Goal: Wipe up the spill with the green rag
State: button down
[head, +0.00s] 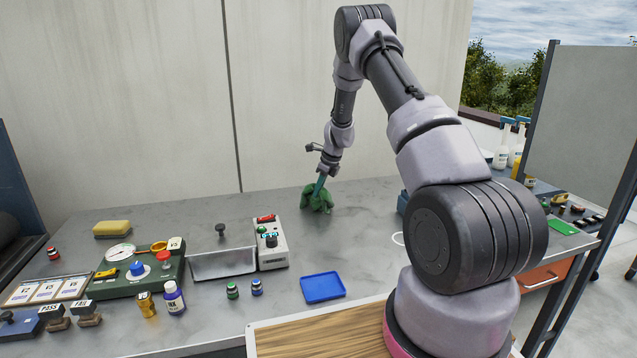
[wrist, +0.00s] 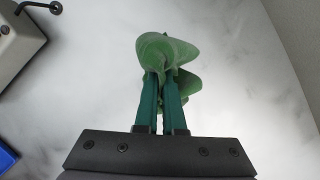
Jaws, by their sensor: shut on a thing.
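The green rag (head: 317,200) is bunched up at the back of the grey table, right of the grey control box. My gripper (head: 319,187) points down and is shut on the rag. In the wrist view the crumpled rag (wrist: 165,55) sits between and around the teal fingertips of my gripper (wrist: 163,88). The rag is at or just above the table top; I cannot tell if it presses on it. I cannot make out a clear spill; the metal top shows only faint mottled patches around the rag.
The grey control box (head: 271,245) and a metal tray (head: 222,265) stand left of the rag. A blue tray (head: 323,287) lies in front. A yellow sponge (head: 112,228) and a green panel (head: 135,275) are further left. The table around the rag is clear, with the wall behind.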

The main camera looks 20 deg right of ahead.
aim_at(316, 208)
jog(key=shift+f, duration=1.35)
grip_release()
jog(key=shift+f, duration=0.15)
jog(key=shift+f, duration=0.8)
grip_shut()
jog(key=shift+f, duration=0.1)
